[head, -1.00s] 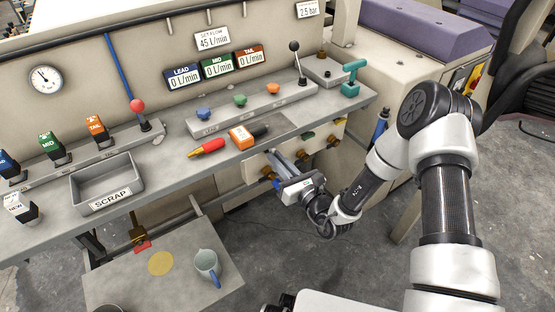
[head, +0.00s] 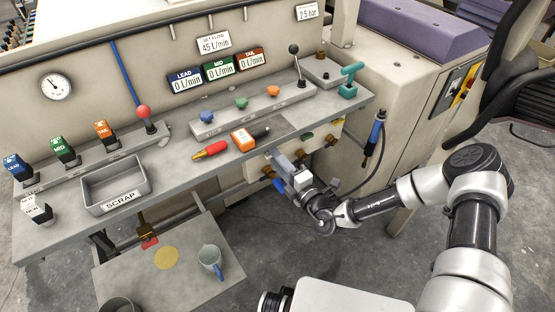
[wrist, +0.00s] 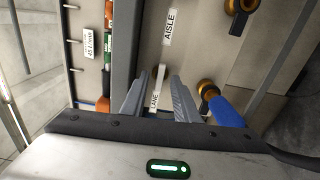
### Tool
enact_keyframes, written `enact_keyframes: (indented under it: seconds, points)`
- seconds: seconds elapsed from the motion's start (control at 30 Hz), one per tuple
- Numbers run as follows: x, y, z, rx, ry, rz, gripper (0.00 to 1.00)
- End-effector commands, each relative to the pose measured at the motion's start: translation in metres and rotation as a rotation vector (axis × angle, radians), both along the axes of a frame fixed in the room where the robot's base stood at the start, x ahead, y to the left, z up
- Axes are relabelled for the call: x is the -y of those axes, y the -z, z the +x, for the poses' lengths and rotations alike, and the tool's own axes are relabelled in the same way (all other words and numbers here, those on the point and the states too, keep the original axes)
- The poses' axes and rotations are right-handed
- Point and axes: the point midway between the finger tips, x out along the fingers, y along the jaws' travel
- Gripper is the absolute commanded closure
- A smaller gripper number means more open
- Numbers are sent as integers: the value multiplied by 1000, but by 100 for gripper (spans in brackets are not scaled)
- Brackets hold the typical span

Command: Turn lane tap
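My gripper (head: 279,160) is at the bench's front panel, below the front edge, with its fingers toward the panel. In the wrist view the two fingers (wrist: 158,98) are apart, with a LANE label (wrist: 154,101) and a pale bar (wrist: 160,77) seen between them. I cannot tell whether the bar is a tap part. A brass tap with a blue handle (wrist: 228,112) is just right of the fingers, outside them. The blue handle also shows below the gripper in the head view (head: 279,185). A brass tap with a black handle (wrist: 238,22) is near the AISLE label (wrist: 169,26).
A blue tool with a hose (head: 376,133) hangs to the right. A low table (head: 200,280) holds a grey jug (head: 210,261).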

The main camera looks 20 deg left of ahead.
Motion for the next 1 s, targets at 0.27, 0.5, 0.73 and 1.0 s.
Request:
enact_keyframes:
  seconds: [0.27,0.5,0.73,1.0]
  points:
    - [14,-1,-11,0,1,-4,72]
    - [33,-1,-27,0,1,-3,72]
    - [45,-1,-38,2,1,-1,72]
    - [46,0,-39,2,0,-2,72]
